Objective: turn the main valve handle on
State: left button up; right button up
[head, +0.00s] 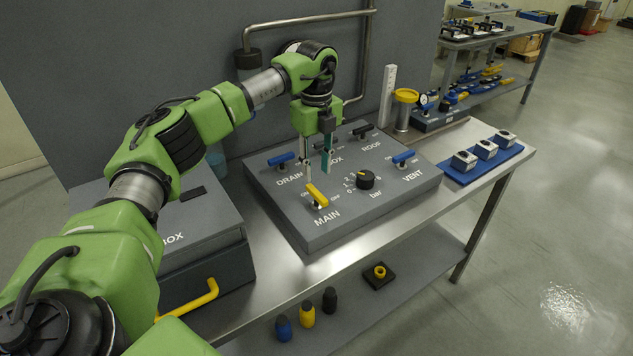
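The main valve handle (316,195) is a yellow lever above the "MAIN" label, at the front of the grey sloped panel (380,205). It points diagonally, from upper left to lower right. My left gripper (317,172) hangs pointing down over the panel, just behind and above the yellow handle. Its two fingers are apart with nothing visible between them, so it is open. My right gripper is out of view.
Blue levers stand at DRAIN (282,159) and VENT (403,157), with a black lever at ROOF (362,131). A black knob (365,180) sits right of the main handle. A grey box (200,215) is left; a blue tray (480,165) lies right.

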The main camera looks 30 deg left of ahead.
pick_arm(q)
notch_tip(320, 180, up, 5)
jog(key=shift+r, duration=0.1)
dwell(0.6)
